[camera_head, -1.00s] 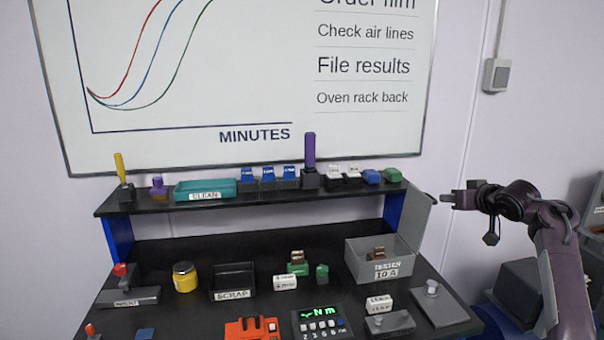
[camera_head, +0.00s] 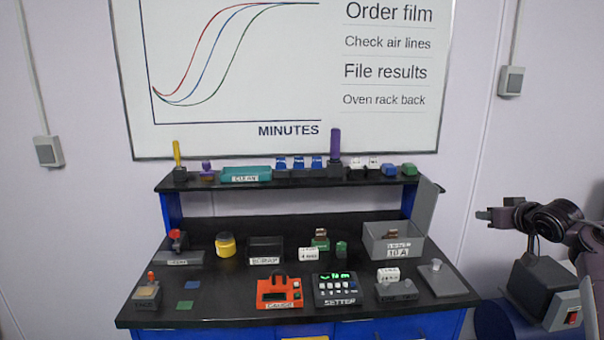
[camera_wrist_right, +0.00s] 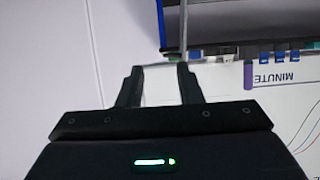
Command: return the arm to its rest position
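My right arm comes in from the right edge of the head view. Its gripper (camera_head: 482,214) points left, raised in the air to the right of the black bench (camera_head: 225,308) and clear of it. In the right wrist view the two dark fingers (camera_wrist_right: 160,70) stand apart with nothing held between them, so the gripper is open. Beyond them that view shows pale wall and, upside down, the whiteboard and part of the bench shelf. My left arm and gripper are in neither view.
A dark box with a red switch (camera_head: 573,316) stands low at the right, below my arm. The grey tested tray (camera_head: 408,246) and a grey plate (camera_head: 450,281) lie at the bench's right side. A shelf (camera_head: 300,180) with several small items runs along the back.

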